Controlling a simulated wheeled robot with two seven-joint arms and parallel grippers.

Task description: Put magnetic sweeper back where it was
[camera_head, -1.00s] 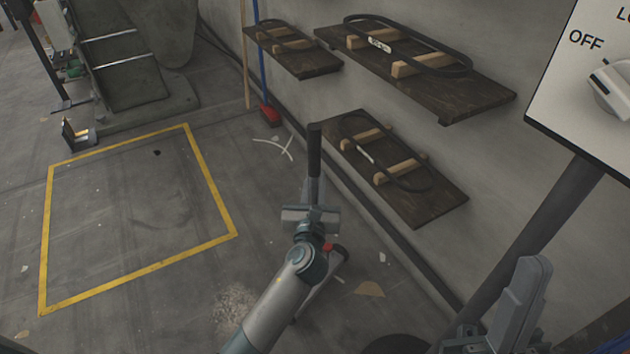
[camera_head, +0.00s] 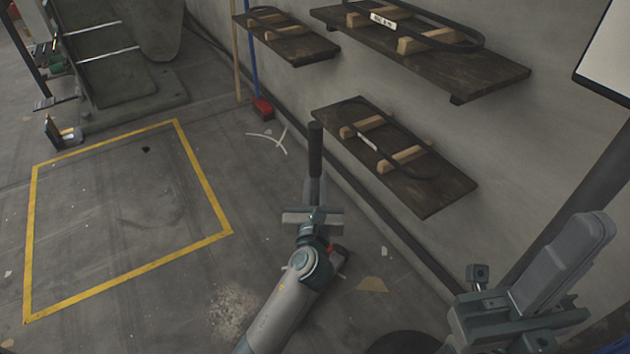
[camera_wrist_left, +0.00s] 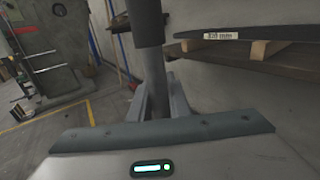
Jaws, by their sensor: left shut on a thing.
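The magnetic sweeper shows as an upright pole with a black grip (camera_head: 315,150); its pole also shows in the left wrist view (camera_wrist_left: 156,80). My left gripper (camera_head: 312,212) is shut around the pole below the grip. The sweeper's lower end is mostly hidden behind my left arm, with a dark and red part showing beside the arm. My right gripper (camera_head: 525,290) is at the lower right, away from the sweeper, with nothing visible in it. Its finger gap is not clear.
A yellow-outlined square (camera_head: 208,196) marks bare floor at left. Wooden wall shelves (camera_head: 430,198) with black belts stand to the right of the sweeper. A red-headed broom (camera_head: 262,108) leans at the wall. A machine base (camera_head: 135,105) stands at the back left.

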